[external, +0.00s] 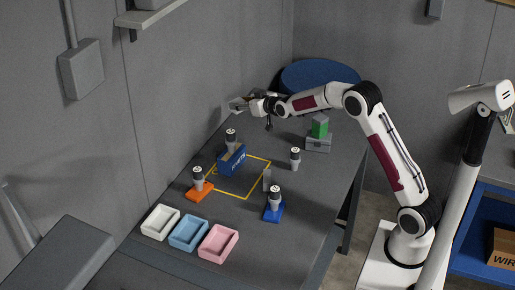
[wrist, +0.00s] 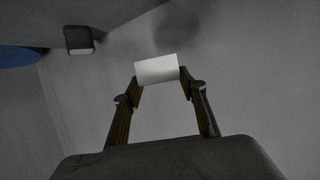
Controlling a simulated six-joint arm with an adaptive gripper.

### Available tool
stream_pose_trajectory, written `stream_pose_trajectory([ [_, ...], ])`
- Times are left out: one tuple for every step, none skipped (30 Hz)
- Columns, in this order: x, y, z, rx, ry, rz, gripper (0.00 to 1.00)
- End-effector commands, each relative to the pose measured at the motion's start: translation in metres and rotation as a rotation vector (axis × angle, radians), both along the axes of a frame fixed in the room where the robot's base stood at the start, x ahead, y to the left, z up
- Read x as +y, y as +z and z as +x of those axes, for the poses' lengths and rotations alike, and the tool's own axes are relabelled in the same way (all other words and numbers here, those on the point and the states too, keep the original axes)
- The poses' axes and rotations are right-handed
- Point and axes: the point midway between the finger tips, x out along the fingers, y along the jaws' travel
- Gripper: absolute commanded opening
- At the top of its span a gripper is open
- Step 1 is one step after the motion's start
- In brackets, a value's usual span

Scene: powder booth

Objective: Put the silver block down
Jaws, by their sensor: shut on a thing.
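The silver block (wrist: 157,68) shows pale and plain in the wrist view, held between the two fingertips. My gripper (wrist: 158,80) is shut on it. In the external view my gripper (external: 240,104) is at the far left end of my outstretched arm, raised above the far part of the dark table (external: 245,225), close to the left wall. The block is too small there to tell apart clearly from the fingers. The wrist view behind the block shows only grey wall, with no table surface under it.
Several grey-topped cylinders stand around. A green block (external: 320,127) sits on a grey case (external: 318,144). White, blue and pink trays (external: 218,258) are at front.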

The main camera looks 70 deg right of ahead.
Motion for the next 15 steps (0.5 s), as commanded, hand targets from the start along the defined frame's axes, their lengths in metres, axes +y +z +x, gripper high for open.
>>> stream_pose_trajectory([
  [0.000, -0.009, 0.000, 0.001, 0.000, 0.000, 0.12],
  [0.000, -0.013, 0.000, 0.000, 0.000, 0.000, 0.12],
  [0.000, -0.017, 0.000, -0.001, 0.000, 0.000, 0.12],
  [0.000, -0.020, 0.000, -0.002, 0.000, -0.001, 0.12],
  [0.000, -0.022, 0.000, -0.002, 0.000, -0.001, 0.12],
  [0.000, -0.024, 0.001, -0.004, 0.000, -0.002, 0.12],
  [0.000, -0.024, 0.001, -0.004, 0.000, -0.002, 0.12],
  [0.000, -0.025, 0.001, -0.004, 0.000, -0.002, 0.12],
  [0.000, -0.026, 0.001, -0.004, 0.000, -0.002, 0.12],
  [0.000, -0.026, 0.001, -0.004, 0.000, -0.002, 0.12],
  [0.000, -0.026, 0.001, -0.004, 0.000, -0.002, 0.12],
  [0.000, -0.025, 0.001, -0.004, 0.000, -0.002, 0.12],
  [0.000, -0.025, 0.001, -0.004, 0.000, -0.002, 0.12],
  [0.000, -0.025, 0.001, -0.004, 0.000, -0.002, 0.12],
  [0.000, -0.025, 0.000, -0.004, 0.000, -0.002, 0.12],
])
